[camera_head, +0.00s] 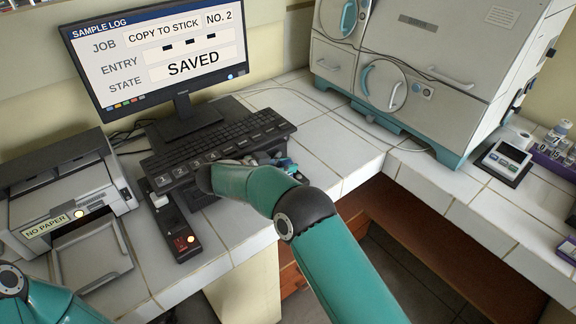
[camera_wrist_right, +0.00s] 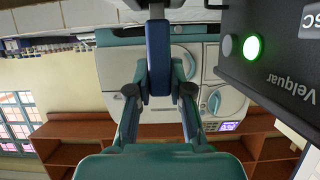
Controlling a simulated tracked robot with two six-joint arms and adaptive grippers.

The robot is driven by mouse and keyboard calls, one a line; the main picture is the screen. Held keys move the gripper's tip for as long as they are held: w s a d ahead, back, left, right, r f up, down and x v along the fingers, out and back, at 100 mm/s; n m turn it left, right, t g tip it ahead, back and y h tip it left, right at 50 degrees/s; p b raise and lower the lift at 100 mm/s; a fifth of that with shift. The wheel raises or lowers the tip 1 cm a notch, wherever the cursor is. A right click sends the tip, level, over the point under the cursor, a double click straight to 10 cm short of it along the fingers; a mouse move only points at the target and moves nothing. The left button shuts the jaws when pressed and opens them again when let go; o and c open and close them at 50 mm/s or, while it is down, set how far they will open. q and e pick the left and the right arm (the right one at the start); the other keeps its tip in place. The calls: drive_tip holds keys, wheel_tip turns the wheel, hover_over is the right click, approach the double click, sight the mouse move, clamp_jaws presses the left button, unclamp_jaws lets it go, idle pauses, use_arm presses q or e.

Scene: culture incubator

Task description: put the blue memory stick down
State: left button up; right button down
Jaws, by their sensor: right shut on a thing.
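The blue memory stick (camera_wrist_right: 158,60) is upright in the middle of the right wrist view, between the fingers of my right gripper (camera_wrist_right: 158,85). The gripper is shut on it. A narrow grey end shows at the top of the stick; I cannot tell whether it touches anything. In the head view my right gripper (camera_head: 278,163) is at the right end of the keyboard, mostly hidden behind my own arm. Of my left arm only a link shows at the lower left corner; its gripper is out of view.
The monitor (camera_head: 160,52) reads "COPY TO STICK", "NO. 2", "SAVED". A keyboard (camera_head: 215,135) lies before it. A printer (camera_head: 70,195) marked "NO PAPER" stands left. A black box with a green light (camera_wrist_right: 270,60) is near the gripper. White tiles (camera_head: 335,145) right of the keyboard are clear.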

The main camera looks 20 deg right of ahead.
drive_tip(key=c, duration=1.1)
unclamp_jaws()
drive_tip(key=shift+f, duration=0.4)
drive_tip(key=shift+r, duration=0.1)
drive_tip(key=b+v, duration=0.2)
drive_tip(key=v, duration=1)
drive_tip(key=shift+r, duration=0.1)
